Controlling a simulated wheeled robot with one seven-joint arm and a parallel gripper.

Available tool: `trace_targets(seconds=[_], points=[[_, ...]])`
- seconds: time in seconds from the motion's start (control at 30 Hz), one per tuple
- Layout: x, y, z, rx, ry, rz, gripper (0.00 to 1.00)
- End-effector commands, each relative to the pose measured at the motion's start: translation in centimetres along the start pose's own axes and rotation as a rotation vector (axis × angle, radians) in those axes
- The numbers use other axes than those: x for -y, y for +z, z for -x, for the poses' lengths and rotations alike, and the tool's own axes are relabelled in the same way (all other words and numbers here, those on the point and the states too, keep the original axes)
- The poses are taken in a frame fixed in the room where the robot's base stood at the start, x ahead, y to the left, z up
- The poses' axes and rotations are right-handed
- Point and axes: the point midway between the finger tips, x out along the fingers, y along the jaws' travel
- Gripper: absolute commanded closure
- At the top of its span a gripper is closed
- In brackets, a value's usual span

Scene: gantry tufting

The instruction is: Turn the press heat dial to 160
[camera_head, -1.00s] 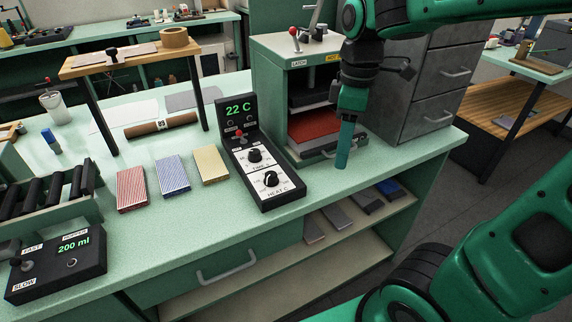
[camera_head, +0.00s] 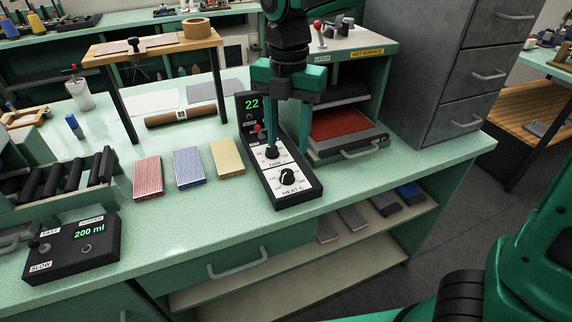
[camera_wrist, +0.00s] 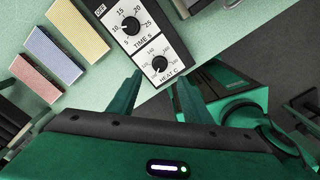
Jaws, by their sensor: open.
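The press heat dial (camera_head: 287,177) is a black knob with a white pointer on the lower white panel of the control box (camera_head: 297,200); it also shows in the wrist view (camera_wrist: 160,65) above the gap between my fingertips, marked HEAT C. I cannot read its exact setting. The time dial (camera_head: 271,152) sits just behind it, also seen in the wrist view (camera_wrist: 131,26). The box display (camera_head: 251,104) reads 22, partly hidden by my arm. My gripper (camera_head: 288,145) hangs open and empty over the box, its fingers (camera_wrist: 160,85) pointing down and apart from the dial.
The heat press (camera_head: 370,90), with a red pad (camera_head: 340,124), stands right of the box. Red (camera_head: 147,178), blue (camera_head: 188,167) and yellow (camera_head: 227,157) striped blocks lie left of it. A hopper control box (camera_head: 72,250) sits at front left. The counter in front is clear.

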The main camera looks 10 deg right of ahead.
Motion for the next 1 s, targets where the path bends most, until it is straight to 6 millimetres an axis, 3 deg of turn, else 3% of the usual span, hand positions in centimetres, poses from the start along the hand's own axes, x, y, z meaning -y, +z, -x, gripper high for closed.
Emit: trace_targets(seconds=[0.3,0.5,0.9,0.93,1.0], points=[[0.0,-0.2,-5.7,-0.002,-0.003,0.001,0.55],[-0.1,-0.2,-7.9,-0.001,-0.002,0.001,0.55],[-0.1,-0.2,-8.7,-0.001,0.001,0.001,0.55],[-0.1,-0.2,-8.7,-0.001,0.001,0.001,0.57],[-0.1,-0.2,-8.6,-0.001,0.001,0.001,0.74]])
